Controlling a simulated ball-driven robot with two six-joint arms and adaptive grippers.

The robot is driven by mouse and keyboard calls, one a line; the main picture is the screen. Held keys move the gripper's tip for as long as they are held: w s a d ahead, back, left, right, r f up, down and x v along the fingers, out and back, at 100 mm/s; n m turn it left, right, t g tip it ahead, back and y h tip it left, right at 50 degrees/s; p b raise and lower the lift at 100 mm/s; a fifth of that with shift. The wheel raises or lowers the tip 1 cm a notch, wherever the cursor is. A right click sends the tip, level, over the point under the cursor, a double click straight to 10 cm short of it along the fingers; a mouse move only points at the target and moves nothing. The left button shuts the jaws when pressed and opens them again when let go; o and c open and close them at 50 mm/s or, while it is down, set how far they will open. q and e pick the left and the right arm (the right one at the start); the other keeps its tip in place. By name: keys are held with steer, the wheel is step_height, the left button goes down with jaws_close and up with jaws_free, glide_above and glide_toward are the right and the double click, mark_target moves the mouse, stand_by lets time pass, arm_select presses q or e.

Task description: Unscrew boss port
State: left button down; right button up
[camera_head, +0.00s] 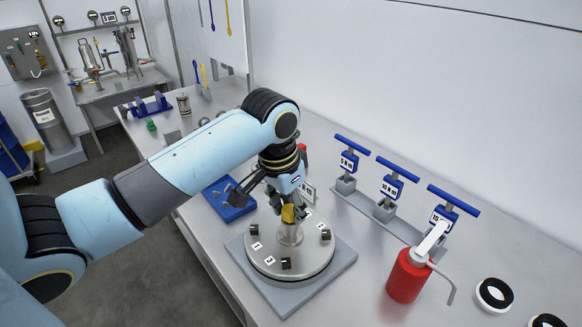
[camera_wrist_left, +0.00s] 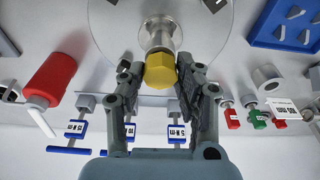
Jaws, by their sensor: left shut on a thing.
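The boss port has a yellow hex cap (camera_head: 288,213) on a short metal neck (camera_head: 289,234) in the middle of a round metal lid (camera_head: 265,262). My left gripper (camera_head: 287,208) comes down from above and is shut on the yellow cap. In the left wrist view the yellow cap (camera_wrist_left: 160,70) sits between the two fingertips, and the metal neck (camera_wrist_left: 160,35) shows beyond it. The cap appears in line with the neck; I cannot tell how far it is threaded. My right gripper is in neither view.
The lid rests on a grey square plate (camera_head: 335,272). Blue T-handled tools (camera_head: 392,187) stand in a rack to the right. A red bottle (camera_head: 406,277) and black-and-white rings (camera_head: 494,294) are at the front right. A blue tray (camera_head: 228,202) lies behind the lid.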

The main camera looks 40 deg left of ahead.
mark_target(290, 210)
arm_select(q)
steer(key=shift+r, duration=3.55)
